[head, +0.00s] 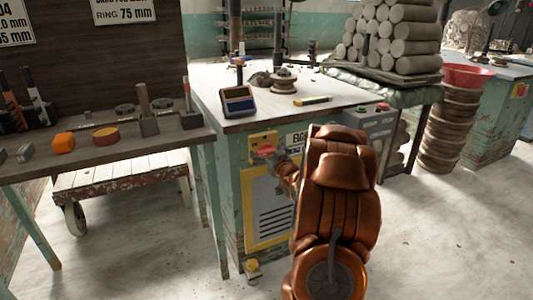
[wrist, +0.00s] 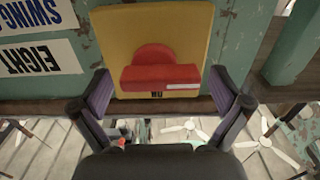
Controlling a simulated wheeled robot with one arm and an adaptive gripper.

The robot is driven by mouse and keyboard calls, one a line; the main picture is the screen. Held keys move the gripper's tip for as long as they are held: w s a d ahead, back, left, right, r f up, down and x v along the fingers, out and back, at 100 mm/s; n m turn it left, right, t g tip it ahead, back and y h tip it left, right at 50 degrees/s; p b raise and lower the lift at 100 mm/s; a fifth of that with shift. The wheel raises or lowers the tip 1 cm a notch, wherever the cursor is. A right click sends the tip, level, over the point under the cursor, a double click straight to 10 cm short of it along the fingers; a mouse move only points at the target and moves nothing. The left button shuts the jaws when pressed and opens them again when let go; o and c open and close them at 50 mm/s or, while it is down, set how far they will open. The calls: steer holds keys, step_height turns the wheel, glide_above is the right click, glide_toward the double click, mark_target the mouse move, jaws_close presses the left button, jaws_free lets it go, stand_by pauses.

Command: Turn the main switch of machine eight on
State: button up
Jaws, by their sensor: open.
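The main switch is a red rotary handle (wrist: 160,76) on a yellow plate (wrist: 190,22). A sign reading EIGHT (wrist: 42,58) is beside it, upside down in the wrist view. The handle lies level across the picture, with a white mark at its right end. Small lettering by its lower edge is partly hidden. In the head view the yellow plate (head: 263,136) is on the front of the green machine (head: 226,190). My gripper (wrist: 165,97) is open, with one finger on either side of the handle. I see no clear contact. In the head view my arm partly covers the sign.
A wooden bench (head: 105,155) with small blocks and tools stands left, over a low cart (head: 120,178). A grey button box (head: 370,128) is right of the switch. A yellow item (head: 252,270) is low at the machine's foot. Open floor (head: 450,235) lies right.

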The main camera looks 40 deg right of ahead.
steer(key=c, duration=1.2)
steer(key=shift+o, duration=0.2)
